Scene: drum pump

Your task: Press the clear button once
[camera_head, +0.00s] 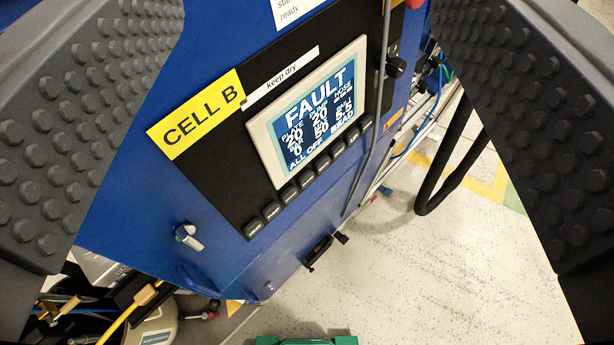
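My gripper (312,130) is open, with its dark studded fingers wide apart at the left and right sides and nothing between them. Beyond it stands a blue cabinet with a tilted black panel (225,178). A screen (317,113) in a pale frame reads "FAULT", with "ALL OFF" near its bottom. A slanting row of several small black buttons (290,194) runs along the lower edge of the panel, below the screen. Their labels are too small to read, so I cannot tell which is the clear button. The fingers appear apart from the buttons.
A yellow "CELL B" label (197,113) and a "keep dry" strip (281,78) are on the cabinet. A grey cable (372,135) runs down right of the screen. A latch (188,237) sticks out lower left. A black hose (455,160) hangs at right above open floor.

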